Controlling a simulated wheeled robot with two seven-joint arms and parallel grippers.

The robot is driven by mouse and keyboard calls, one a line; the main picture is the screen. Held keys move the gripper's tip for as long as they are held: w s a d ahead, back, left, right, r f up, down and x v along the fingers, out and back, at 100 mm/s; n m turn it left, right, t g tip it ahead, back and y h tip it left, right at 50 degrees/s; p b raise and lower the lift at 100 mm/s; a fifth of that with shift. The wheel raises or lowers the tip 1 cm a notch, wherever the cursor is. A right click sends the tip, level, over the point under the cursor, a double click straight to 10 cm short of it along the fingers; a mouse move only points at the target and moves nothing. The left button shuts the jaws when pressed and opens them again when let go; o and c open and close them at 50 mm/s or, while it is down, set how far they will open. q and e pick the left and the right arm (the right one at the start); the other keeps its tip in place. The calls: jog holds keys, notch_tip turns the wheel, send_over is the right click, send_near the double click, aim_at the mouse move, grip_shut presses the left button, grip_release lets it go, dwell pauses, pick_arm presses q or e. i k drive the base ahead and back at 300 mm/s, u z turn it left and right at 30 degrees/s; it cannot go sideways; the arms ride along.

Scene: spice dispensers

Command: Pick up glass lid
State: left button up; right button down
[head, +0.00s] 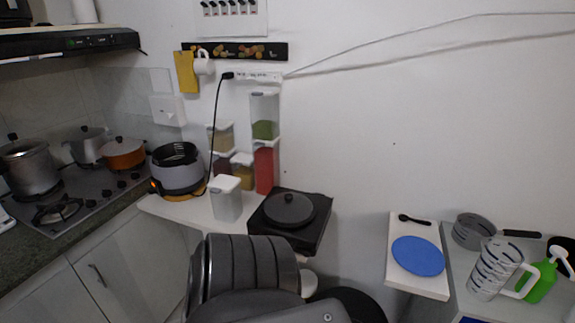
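A round dark grey lid (290,208) with a small knob on top lies on a black square hot plate (318,232) at the end of the white counter, in the middle of the head view. It looks dark, and I cannot tell whether it is glass or whether a pan is under it. Neither of my grippers can be made out in this view. Grey ribbed parts that look like my own body fill the bottom middle, just in front of the hot plate, and hide what is behind them.
Spice dispensers (264,168) stand against the wall behind a white-lidded container (227,200). A grey cooker (178,170) is left of them. Pots stand on the stove (70,203). At right, a blue plate (418,256) lies on a white board near a striped pitcher (495,270) and green bottle (541,281).

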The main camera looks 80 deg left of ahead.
aim_at(288, 210)
jog(key=u, duration=0.65)
jog(key=i, duration=0.75)
jog(key=u, duration=0.85)
jog(key=i, duration=0.25)
jog(key=u, duration=0.25)
